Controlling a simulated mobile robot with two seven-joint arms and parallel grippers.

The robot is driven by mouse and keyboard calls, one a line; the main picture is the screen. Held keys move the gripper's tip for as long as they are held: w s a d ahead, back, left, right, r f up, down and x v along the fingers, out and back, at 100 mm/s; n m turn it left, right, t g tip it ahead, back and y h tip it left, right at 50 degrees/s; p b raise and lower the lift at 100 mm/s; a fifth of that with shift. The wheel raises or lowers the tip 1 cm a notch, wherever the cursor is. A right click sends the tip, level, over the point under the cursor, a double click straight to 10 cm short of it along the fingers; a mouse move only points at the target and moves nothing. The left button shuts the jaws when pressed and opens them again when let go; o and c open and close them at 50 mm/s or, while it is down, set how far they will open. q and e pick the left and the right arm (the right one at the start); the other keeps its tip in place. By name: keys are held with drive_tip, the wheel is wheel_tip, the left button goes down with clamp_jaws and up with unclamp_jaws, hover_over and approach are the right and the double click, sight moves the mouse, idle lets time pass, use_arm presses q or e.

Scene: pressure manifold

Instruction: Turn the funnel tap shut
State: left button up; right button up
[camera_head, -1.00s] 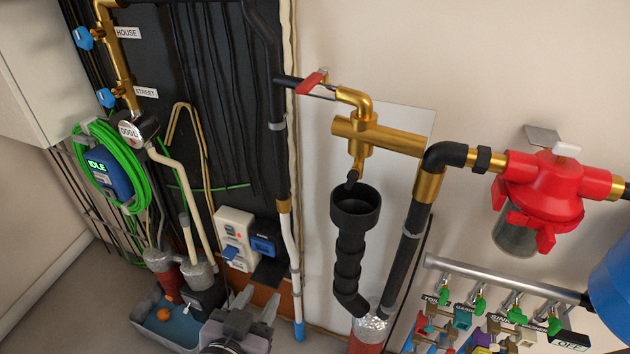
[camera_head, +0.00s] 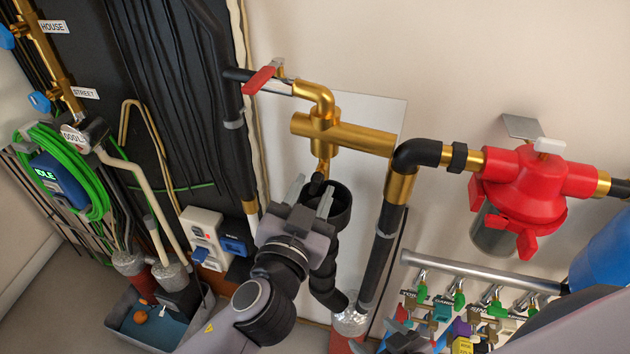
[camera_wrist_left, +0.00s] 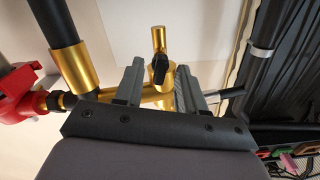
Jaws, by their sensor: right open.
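The funnel tap (camera_head: 318,184) is a small black handle on the brass outlet above the black funnel (camera_head: 343,205). In the left wrist view the black tap handle (camera_wrist_left: 160,69) shows between my two fingers, with no clear contact. My left gripper (camera_head: 310,196) is open just in front of and below the tap, partly covering the funnel. It also shows in the left wrist view (camera_wrist_left: 160,86). My right gripper (camera_head: 397,336) is partly in view at the lower right, low by the valve row, and is open.
A red lever (camera_head: 260,80) sits upper left. A grey bin (camera_head: 125,325) stands lower left.

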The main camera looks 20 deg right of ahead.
use_arm(q)
drive_tip(key=shift+x, duration=1.2)
clamp_jaws()
